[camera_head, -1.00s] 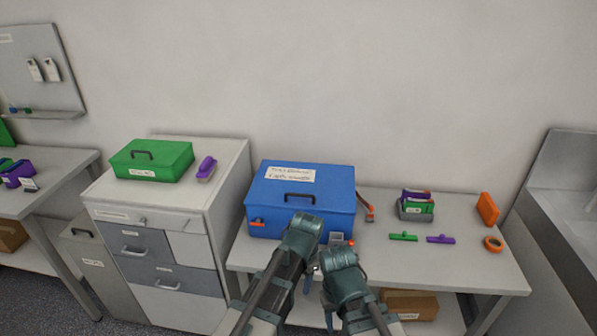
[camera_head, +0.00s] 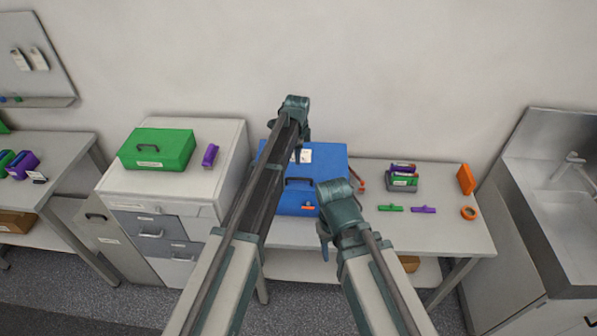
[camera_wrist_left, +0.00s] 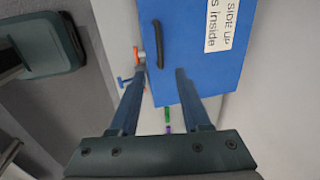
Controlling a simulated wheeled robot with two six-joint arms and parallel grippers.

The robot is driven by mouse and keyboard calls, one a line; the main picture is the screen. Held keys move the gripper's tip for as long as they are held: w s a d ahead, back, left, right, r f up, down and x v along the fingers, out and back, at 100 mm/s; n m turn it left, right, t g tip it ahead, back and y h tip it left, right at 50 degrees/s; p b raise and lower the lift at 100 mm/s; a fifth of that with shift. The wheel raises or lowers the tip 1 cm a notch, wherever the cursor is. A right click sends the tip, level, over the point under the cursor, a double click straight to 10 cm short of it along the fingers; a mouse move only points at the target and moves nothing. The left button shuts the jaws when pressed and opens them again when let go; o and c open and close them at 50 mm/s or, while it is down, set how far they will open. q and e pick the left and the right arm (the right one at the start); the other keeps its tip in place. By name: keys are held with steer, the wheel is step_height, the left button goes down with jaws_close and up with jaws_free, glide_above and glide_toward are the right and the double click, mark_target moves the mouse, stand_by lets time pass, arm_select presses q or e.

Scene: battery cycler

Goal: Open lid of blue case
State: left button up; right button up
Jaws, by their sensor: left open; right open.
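The blue case (camera_head: 331,163) stands on the middle bench with its lid shut. It has a white label on top, a dark handle, and an orange latch low on its front. My left gripper (camera_head: 298,138) is high over the case, open and empty. Its arm hides the case's left part. In the left wrist view, the blue lid (camera_wrist_left: 190,60) and the dark handle (camera_wrist_left: 158,45) show beyond the spread fingers, with no clear contact. My right gripper (camera_head: 325,245) is open and empty, in front of the case's right side, covering part of its front.
A green case (camera_head: 165,150) and a purple brush-like tool (camera_head: 210,155) sit on the cabinet at left. A sink (camera_head: 570,180) stands far right.

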mark_target(299, 178)
arm_select(q)
steer(key=shift+f, duration=0.15)
steer(key=w+f+b, duration=0.1)
steer(key=f+b, duration=0.8)
steer(key=w+f+b, duration=0.1)
steer(key=f+b, duration=0.3)
steer(key=shift+w+f+b, duration=0.2)
steer(key=shift+w+b, duration=0.1)
steer(key=shift+r, duration=0.1)
steer(key=shift+c, duration=0.3)
jaws_close()
stand_by(0.7)
